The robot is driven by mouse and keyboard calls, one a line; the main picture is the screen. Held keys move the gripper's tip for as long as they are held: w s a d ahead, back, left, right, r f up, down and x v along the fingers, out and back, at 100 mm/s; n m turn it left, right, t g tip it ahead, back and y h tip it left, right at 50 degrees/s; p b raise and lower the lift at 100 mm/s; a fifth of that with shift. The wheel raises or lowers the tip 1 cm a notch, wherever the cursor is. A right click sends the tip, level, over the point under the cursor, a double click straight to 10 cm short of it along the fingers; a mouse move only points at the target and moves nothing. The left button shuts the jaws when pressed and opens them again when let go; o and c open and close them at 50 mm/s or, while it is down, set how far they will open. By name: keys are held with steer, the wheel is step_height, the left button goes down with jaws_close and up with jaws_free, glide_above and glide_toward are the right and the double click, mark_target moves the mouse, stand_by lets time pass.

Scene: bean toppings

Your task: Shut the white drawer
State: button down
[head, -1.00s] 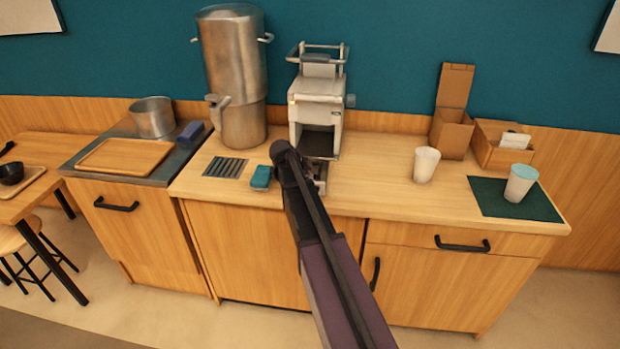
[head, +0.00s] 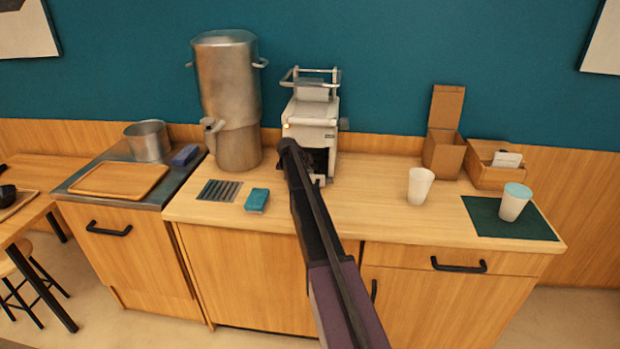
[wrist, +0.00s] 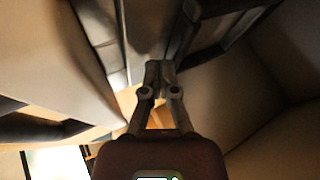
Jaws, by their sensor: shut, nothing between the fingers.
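The white machine (head: 309,112) stands on the counter against the teal wall, with a dark recess low in its front. My gripper (head: 319,181) is at this recess, partly hidden behind my own arm in the head view. In the wrist view my gripper (wrist: 158,68) has its fingers together with nothing between them, close to grey and dark surfaces. I cannot make out contact. The white drawer cannot be clearly told apart; the machine's lower front is mostly hidden by my arm and gripper.
A steel urn (head: 229,105) stands left of the machine. A teal sponge (head: 257,200) and a drain grille (head: 219,190) lie in front. A white cup (head: 419,186) and another cup (head: 514,202) on a dark green mat (head: 483,222) are at right. Counter between machine and cups is clear.

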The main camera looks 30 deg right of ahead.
steer(key=shift+r, duration=0.15)
stand_by(0.4)
steer(key=p+v, duration=0.5)
steer(key=v, duration=0.1)
steer(key=shift+a+r+p, duration=0.2)
steer(key=shift+r+p, duration=0.1)
steer(key=shift+p, duration=0.05)
steer(key=shift+p+v, duration=1.15)
steer(key=shift+v, duration=0.35)
steer(key=shift+s+a+f, duration=0.1)
